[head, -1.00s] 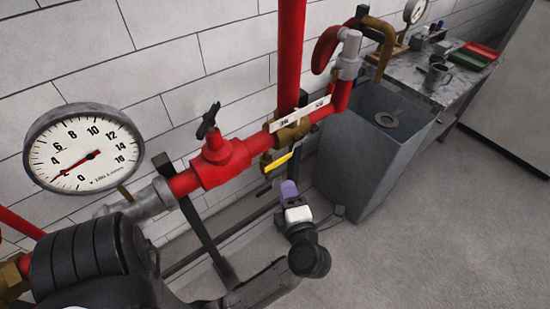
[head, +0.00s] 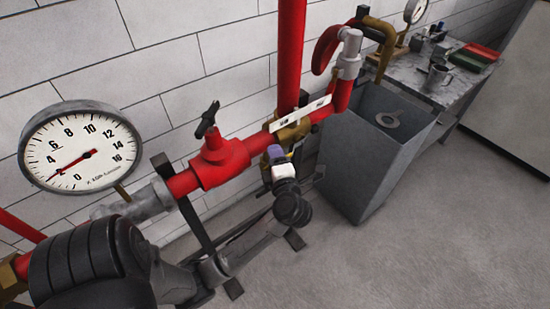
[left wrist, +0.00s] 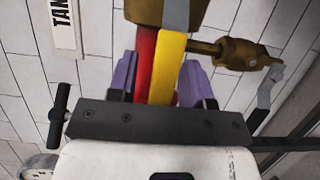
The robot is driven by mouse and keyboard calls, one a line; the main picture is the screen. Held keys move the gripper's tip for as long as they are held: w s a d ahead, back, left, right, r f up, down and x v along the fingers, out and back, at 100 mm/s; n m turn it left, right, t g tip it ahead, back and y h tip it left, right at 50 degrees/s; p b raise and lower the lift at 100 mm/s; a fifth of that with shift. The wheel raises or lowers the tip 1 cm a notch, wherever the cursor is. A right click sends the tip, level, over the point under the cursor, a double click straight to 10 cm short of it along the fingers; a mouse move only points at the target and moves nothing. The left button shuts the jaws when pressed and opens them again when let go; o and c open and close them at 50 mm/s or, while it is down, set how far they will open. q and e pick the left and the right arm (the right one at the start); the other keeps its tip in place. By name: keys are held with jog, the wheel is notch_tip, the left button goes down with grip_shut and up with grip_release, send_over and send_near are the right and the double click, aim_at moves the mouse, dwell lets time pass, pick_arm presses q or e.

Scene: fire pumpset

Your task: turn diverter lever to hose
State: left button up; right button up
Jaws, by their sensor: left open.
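The brass diverter valve (head: 296,131) sits on the red pipe below a white label plate (head: 300,114). In the left wrist view the brass body (left wrist: 165,12) is at the top, and the yellow lever (left wrist: 172,55) extends from it toward the gripper. My left gripper (head: 276,153) is just below the valve and hides the lever in the head view. In the left wrist view the purple fingers of my left gripper (left wrist: 160,82) are open, one on each side of the yellow lever. Contact with the lever cannot be told. My right gripper is not in view.
A red valve with a black handle (head: 207,119) and a round gauge (head: 80,150) stand to the left. A grey open tank (head: 365,165) stands right of the valve. A bench (head: 455,88) is at the back right. The floor at right is clear.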

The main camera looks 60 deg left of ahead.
pick_arm(q)
jog(key=shift+c, duration=0.4)
grip_shut()
